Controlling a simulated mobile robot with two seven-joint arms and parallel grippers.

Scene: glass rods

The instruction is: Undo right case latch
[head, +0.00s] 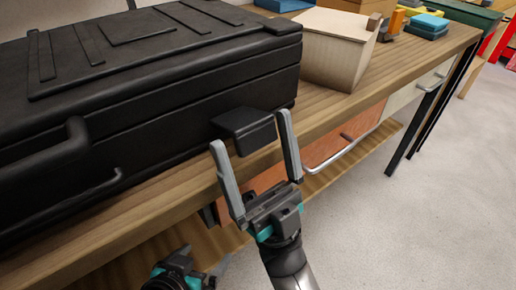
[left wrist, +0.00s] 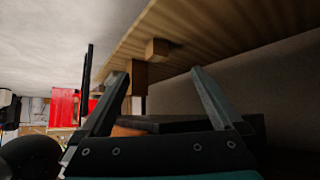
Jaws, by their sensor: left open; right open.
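The black case (head: 150,110) lies on the wooden table at the left of the head view. Its right latch (head: 245,128), a black flap, sticks out from the case front near the right corner. My right gripper (head: 250,129) is open, with one finger on each side of the latch; I cannot tell whether they touch it. My left gripper (head: 203,258) is low at the bottom of the head view, below the table edge, partly cut off. In the left wrist view, it is open and empty (left wrist: 160,73) beneath a wooden surface.
The wooden table (head: 340,105) has an orange drawer front (head: 362,122) with a metal handle just right of my right gripper. A pale wooden box (head: 338,48) stands behind it on the table. The floor at the right is clear.

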